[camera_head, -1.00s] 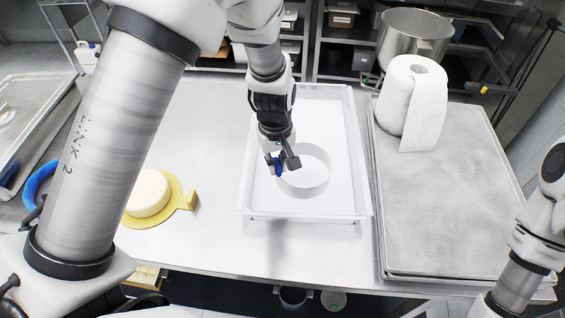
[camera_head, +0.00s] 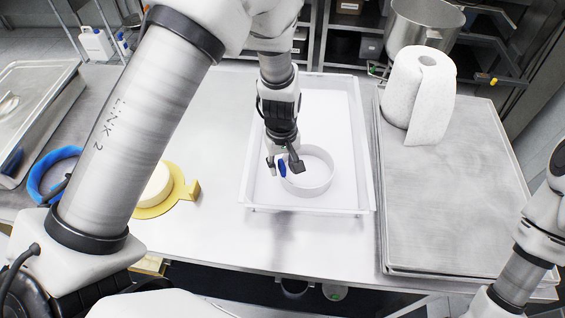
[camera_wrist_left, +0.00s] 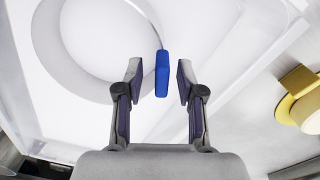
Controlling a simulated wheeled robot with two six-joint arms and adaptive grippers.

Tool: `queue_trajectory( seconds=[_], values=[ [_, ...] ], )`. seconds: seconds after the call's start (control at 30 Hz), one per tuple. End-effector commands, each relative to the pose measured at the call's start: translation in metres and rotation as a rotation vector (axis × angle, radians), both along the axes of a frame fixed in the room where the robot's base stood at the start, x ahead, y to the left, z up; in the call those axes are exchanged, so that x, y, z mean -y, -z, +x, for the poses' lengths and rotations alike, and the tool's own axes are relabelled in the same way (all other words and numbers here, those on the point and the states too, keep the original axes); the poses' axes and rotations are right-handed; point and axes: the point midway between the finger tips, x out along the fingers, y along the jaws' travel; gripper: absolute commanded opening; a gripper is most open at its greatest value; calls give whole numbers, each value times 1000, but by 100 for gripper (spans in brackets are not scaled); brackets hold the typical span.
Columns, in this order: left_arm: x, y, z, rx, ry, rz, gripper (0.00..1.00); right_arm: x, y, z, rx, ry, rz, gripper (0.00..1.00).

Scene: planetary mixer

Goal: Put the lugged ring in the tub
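The lugged ring (camera_head: 318,185) is a white, thin-walled ring with a blue lug (camera_wrist_left: 162,73) on its side. It appears to lie flat on the floor of the shallow white tub (camera_head: 305,211), inside its walls. My left gripper (camera_head: 284,166) is over the ring's left side, its fingers on either side of the blue lug. In the left wrist view the left gripper (camera_wrist_left: 158,72) is open, with a gap between each finger and the lug. My right arm shows at the right edge, with its gripper out of view.
A metal tray (camera_head: 455,200) with a paper roll (camera_head: 418,100) on it stands right of the tub. A cream-coloured round piece on a yellow holder (camera_head: 185,195) lies to the left. A blue ring (camera_head: 40,185) is partly behind my left arm. The table front is clear.

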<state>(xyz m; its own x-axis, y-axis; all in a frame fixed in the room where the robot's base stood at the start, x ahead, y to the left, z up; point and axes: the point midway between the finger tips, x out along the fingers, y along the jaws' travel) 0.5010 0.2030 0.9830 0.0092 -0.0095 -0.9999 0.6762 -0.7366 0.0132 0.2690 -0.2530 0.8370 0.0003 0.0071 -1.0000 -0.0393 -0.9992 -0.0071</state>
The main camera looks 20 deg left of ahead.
Motion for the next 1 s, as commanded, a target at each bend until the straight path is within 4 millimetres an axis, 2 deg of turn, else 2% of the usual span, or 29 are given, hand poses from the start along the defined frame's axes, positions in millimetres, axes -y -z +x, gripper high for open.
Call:
queue_trajectory(
  seconds=[0.07,0.17,0.4,0.6,0.73,1.0],
  values=[
    [0,-7,0,1,0,0,38,0,-4,0,0,0,0,40],
    [0,-19,1,5,1,1,38,0,5,0,0,0,0,40],
    [-1,-80,1,7,1,0,38,0,20,0,0,0,0,40],
    [-1,-117,0,4,0,-1,38,0,25,0,0,0,0,40],
    [-1,-124,-1,0,0,0,38,0,25,0,0,0,0,40],
    [-1,-124,-1,0,0,0,38,0,25,0,0,0,0,40]
  ],
)
